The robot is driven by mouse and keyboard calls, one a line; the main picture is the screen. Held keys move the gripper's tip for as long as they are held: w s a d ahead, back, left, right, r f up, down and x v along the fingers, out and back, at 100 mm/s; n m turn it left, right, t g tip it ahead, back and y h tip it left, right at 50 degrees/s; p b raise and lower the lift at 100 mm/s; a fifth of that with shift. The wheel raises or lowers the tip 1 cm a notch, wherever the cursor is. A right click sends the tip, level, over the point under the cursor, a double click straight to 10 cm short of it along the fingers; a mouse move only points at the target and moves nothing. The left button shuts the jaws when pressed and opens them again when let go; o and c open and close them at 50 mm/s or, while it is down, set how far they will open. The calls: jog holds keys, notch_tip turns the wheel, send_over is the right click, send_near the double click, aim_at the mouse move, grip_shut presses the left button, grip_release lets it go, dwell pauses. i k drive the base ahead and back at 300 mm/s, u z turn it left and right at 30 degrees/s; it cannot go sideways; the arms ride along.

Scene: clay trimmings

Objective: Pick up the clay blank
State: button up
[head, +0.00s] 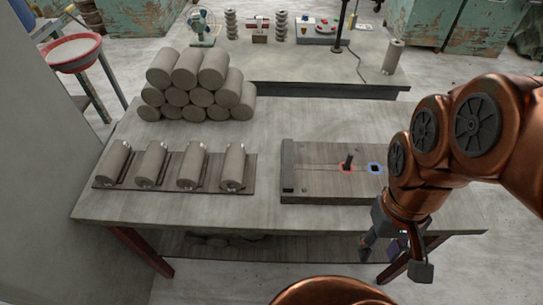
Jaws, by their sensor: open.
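Several grey clay cylinders that look like clay blanks are in the head view. A stacked pile of clay blanks (197,85) lies at the back left of the near table. A row of separate clay blanks lies on a dark rack (120,188) at the front left; the rightmost blank in the row (234,167) is nearest my gripper. My gripper (394,259) is open and points down at the table's front right edge, well to the right of the row. It appears empty and apart from every blank.
A wooden board fixture (318,185) with a dark upright peg (348,161) lies on the near table (268,215), left of my gripper. Bare tabletop separates rack and fixture. A back table (290,65) holds a fan (201,27) and other items. A red-rimmed basin (73,52) stands at left.

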aim_at(232, 180)
jog(key=k, duration=1.05)
jog(key=u, duration=1.1)
jog(key=i, duration=0.75)
jog(key=u, duration=0.25)
